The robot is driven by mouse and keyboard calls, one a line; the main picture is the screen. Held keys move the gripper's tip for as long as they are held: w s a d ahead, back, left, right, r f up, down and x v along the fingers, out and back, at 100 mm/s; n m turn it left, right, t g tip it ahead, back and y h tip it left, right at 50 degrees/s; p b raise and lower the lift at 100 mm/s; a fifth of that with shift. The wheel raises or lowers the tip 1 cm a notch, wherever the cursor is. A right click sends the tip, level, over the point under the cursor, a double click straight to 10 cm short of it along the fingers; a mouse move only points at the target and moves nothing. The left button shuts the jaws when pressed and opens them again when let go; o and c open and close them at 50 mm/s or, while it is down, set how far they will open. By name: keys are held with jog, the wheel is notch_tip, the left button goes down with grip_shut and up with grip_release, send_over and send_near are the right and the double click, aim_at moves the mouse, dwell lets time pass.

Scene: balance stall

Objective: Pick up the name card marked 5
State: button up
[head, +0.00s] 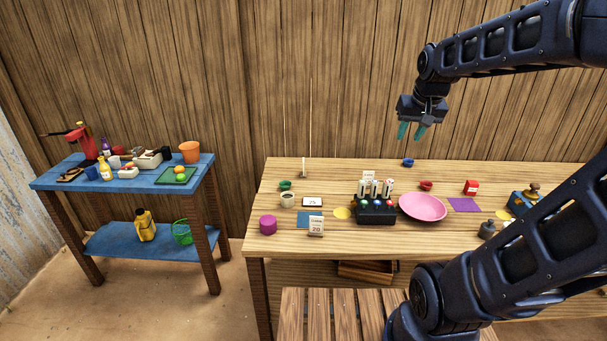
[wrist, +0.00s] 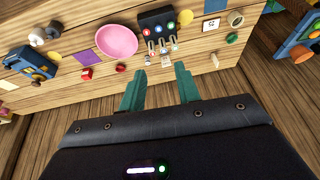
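My gripper (head: 411,131) hangs in the air above the back of the long wooden table, well clear of everything. Its two teal fingers are apart with nothing between them, as the wrist view (wrist: 161,69) shows. A small white card (head: 368,175) stands behind the black holder; it also shows in the wrist view (wrist: 165,61). Several narrow white upright pieces stand at the black holder (head: 376,215), above its coloured round tops. The markings on these are too small to read, so I cannot tell which card is marked 5.
A blue table (head: 60,178) is at left.

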jog(key=w+a+f, duration=0.2)
jog(key=w+a, duration=0.2)
jog(key=w, duration=0.5)
jog(key=w+a+f, duration=0.2)
jog(key=w+a, duration=0.1)
jog(key=w, duration=0.6)
jog(key=w+a+f, duration=0.3)
jog(key=w+a, duration=0.1)
jog(key=w, duration=0.5)
jog(key=w+a+f, duration=0.6)
jog(key=w+f, duration=0.1)
jog(key=f, duration=0.2)
jog(key=w+a+f, duration=0.6)
jog(key=w+f, duration=0.1)
jog(key=f, duration=0.3)
jog(key=w+a+f, duration=0.6)
jog(key=w+f, duration=0.1)
jog(key=f, duration=0.2)
jog(key=shift+w+a+f, duration=0.1)
jog(key=shift+a+f, duration=0.25)
jog(key=shift+a, duration=0.05)
jog(key=shift+w+x, duration=0.2)
jog(key=shift+x, duration=2.45)
jog(key=shift+a+r, duration=0.1)
jog(key=shift+r, duration=0.05)
grip_shut()
